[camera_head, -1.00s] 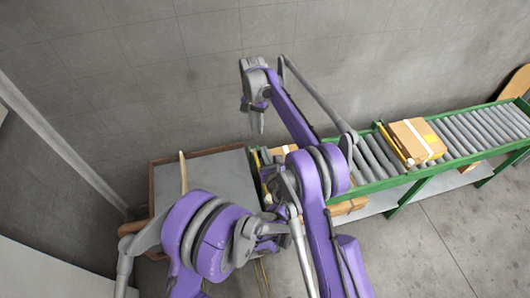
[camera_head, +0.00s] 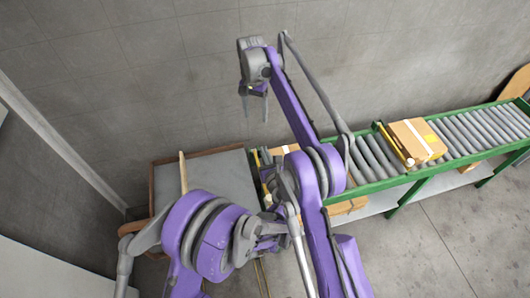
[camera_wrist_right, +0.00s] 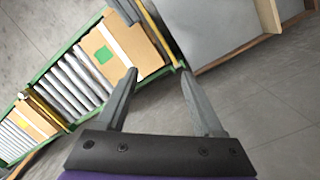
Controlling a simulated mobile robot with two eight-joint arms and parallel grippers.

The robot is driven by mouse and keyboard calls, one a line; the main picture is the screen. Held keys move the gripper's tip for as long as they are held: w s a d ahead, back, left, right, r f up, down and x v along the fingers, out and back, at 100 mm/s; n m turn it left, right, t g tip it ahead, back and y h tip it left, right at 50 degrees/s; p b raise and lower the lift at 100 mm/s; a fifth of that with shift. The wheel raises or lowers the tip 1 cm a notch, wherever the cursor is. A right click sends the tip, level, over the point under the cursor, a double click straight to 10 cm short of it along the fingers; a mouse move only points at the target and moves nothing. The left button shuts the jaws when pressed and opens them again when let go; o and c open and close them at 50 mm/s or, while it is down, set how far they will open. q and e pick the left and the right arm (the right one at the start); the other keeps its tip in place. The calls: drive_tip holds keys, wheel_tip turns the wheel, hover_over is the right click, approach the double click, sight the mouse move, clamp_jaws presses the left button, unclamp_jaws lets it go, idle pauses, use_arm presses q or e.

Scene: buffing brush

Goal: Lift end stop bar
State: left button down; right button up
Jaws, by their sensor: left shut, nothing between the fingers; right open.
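The end stop bar appears to be the yellow bar (camera_head: 256,159) at the left end of the green roller conveyor, partly hidden behind my right arm. A yellow bar also shows in the right wrist view (camera_wrist_right: 157,30), between a cardboard box and the grey-topped table. My right gripper (camera_head: 256,108) is open and empty, raised above and beyond the bar in the head view. Its two fingers (camera_wrist_right: 158,73) show apart in the wrist view, with the bar beyond them. My left gripper (camera_head: 283,230) is low, in front of the conveyor end; it is shut and empty, its fingertips hard to make out.
A grey-topped table (camera_head: 218,178) with a wooden rim adjoins the conveyor (camera_head: 375,188) on the left. A cardboard box (camera_head: 418,140) sits on the rollers behind a second yellow bar (camera_head: 394,146). Another box (camera_wrist_right: 125,50) is beside the end bar. A wall stands behind.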

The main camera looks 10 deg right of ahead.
drive_tip(key=s+d+r+n+t, duration=0.1)
drive_tip(key=s+d+r+n, duration=0.15)
drive_tip(key=s+r, duration=0.4)
drive_tip(key=s+d+r+n+t, duration=0.1)
drive_tip(key=s+r+n, duration=0.25)
drive_tip(key=s, duration=0.65)
use_arm(q)
drive_tip(key=shift+w+r+g, duration=0.3)
drive_tip(key=shift+w+r, duration=0.1)
drive_tip(key=shift+w, duration=0.3)
use_arm(e)
drive_tip(key=s+f+t, duration=0.1)
drive_tip(key=s+f, duration=0.2)
drive_tip(key=s, duration=0.4)
drive_tip(key=s+d+f+n+t, duration=0.1)
drive_tip(key=s+f+t, duration=0.1)
drive_tip(key=s+f, duration=0.2)
drive_tip(key=s+f+t, duration=0.2)
drive_tip(key=s+f, duration=0.2)
drive_tip(key=s, duration=0.6)
drive_tip(key=shift+s+d, duration=0.2)
drive_tip(key=shift+d, duration=0.2)
use_arm(q)
drive_tip(key=shift+w+r, duration=0.15)
